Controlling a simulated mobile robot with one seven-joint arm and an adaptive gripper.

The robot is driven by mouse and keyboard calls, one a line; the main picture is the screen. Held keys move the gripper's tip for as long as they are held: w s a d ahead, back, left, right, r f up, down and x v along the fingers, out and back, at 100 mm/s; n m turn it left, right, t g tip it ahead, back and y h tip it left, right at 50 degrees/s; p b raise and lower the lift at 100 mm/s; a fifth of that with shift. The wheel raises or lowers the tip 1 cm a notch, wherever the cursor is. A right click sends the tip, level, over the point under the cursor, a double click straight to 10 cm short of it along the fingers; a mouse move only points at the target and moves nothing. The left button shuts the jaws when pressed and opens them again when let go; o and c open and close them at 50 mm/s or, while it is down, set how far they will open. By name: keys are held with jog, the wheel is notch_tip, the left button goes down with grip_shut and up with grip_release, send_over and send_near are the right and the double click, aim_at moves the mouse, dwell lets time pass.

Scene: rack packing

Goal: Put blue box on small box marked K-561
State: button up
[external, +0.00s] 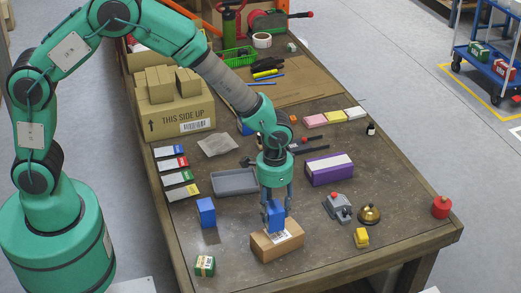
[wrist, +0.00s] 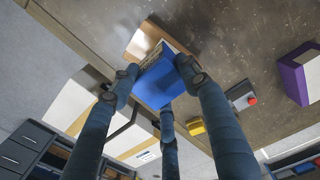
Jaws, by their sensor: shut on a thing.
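A blue box (external: 276,216) is held upright in my gripper (external: 275,208), directly over a small brown cardboard box (external: 268,246) with a white label. I cannot tell whether its bottom touches the cardboard top. The label's print is too small to read. In the wrist view, the fingers of my gripper (wrist: 157,85) close around the blue box (wrist: 158,88), and part of the cardboard box (wrist: 146,42) shows behind it. A second blue box (external: 206,212) stands on the table to the left.
A small green box (external: 205,266) lies left of the cardboard box. A yellow block (external: 361,238), grey switch box (external: 337,207), brass bell (external: 369,214) and purple box (external: 329,170) are to the right. A grey tray (external: 235,182) and a large carton (external: 178,118) are behind.

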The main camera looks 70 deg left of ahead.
jog(key=shift+w+d, duration=0.15)
jog(key=shift+w, duration=0.6)
jog(key=shift+f+b, duration=0.3)
jog(key=shift+f, duration=1.45)
jog(key=shift+f, duration=0.1)
jog(key=o, duration=1.3)
notch_tip(320, 180, up, 12)
jog(key=shift+r+p, duration=0.1)
jog(key=shift+p, duration=0.65)
